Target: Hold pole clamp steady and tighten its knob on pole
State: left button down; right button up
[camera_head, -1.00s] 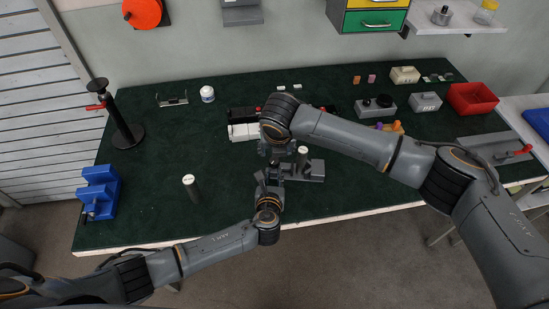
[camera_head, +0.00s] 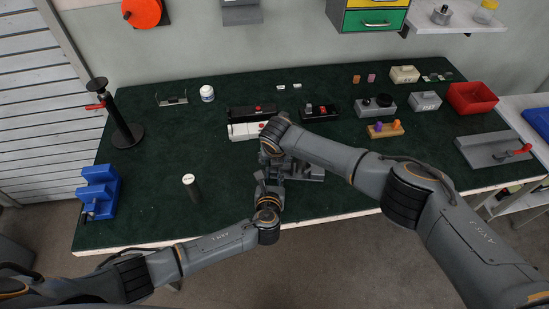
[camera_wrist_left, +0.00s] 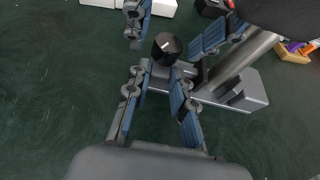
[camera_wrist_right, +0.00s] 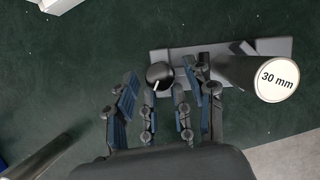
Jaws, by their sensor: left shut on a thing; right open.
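The clamp's black knob (camera_wrist_right: 159,75), with a white line on it, shows in both wrist views, including the left one (camera_wrist_left: 167,47). The grey pole (camera_wrist_right: 266,79), its end marked "30 mm", stands beside it on a flat grey base (camera_wrist_right: 275,46). My left gripper (camera_wrist_left: 160,86) is shut on the clamp body below the knob; its fingers hide most of that body. My right gripper (camera_wrist_right: 164,80) is open, with a finger on either side of the knob and gaps between. In the head view my right arm hides the pole and knob; the base (camera_head: 312,173) partly shows.
A white-and-black case (camera_head: 250,122) lies just behind the grippers. A wooden block with coloured pegs (camera_head: 385,130) and a grey plate with a red handle (camera_head: 490,150) are to the right.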

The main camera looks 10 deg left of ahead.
grip_shut()
jog(key=m+h, duration=0.1)
jog(key=m, duration=0.3)
jog(key=shift+a+m+h, duration=0.1)
jog(key=shift+m+h, duration=0.3)
grip_release()
jog(key=v, duration=1.2)
jog(key=shift+s, duration=0.1)
